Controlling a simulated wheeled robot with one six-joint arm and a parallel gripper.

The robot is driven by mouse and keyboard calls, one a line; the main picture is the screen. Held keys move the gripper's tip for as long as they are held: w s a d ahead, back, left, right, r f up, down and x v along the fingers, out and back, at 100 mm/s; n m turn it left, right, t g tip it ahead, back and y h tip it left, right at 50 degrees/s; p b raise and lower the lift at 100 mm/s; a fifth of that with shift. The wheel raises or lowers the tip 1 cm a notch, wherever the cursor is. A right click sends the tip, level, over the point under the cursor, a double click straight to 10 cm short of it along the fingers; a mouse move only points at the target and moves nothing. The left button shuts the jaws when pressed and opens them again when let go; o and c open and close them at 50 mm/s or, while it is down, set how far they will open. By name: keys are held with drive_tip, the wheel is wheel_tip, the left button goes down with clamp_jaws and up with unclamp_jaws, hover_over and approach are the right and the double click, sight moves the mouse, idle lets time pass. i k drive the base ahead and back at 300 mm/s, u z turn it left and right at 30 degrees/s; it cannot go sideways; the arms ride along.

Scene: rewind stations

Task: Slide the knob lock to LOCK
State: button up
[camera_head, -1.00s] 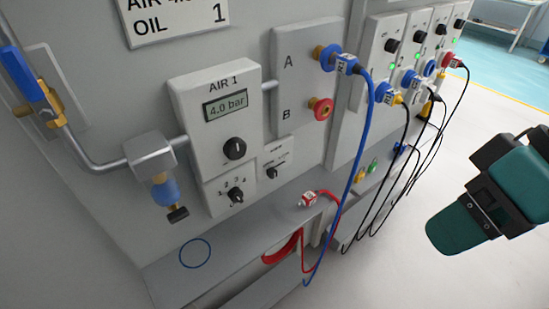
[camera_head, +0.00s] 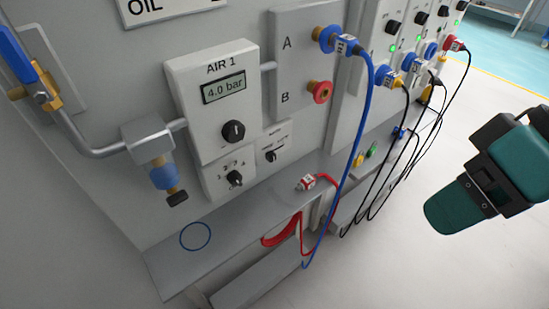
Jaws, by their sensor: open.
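The AIR 1 unit (camera_head: 214,98) is a pale box on the grey panel, with a display reading 4.0 bar. A black round knob (camera_head: 233,131) sits below the display. A small plate (camera_head: 273,141) to its right carries tiny lettering and a dark control (camera_head: 271,156). The lettering is too small to read, so I cannot tell if this is the knob lock or how it is set. A numbered selector (camera_head: 235,178) is below the knob. My teal and black arm is at the right, well apart from the panel; my gripper's fingers do not show.
A grey shelf (camera_head: 250,204) below holds a red-and-white connector (camera_head: 306,182); a blue ring (camera_head: 195,236) is marked on it. Blue hose (camera_head: 362,120) and red hose (camera_head: 280,233) hang in front. A blue-handled valve (camera_head: 22,55) is at left. Floor at right is clear.

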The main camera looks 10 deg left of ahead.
sight(270, 156)
drive_tip(key=z, duration=2.4)
drive_tip(key=k, duration=0.45)
drive_tip(key=u, duration=2.3)
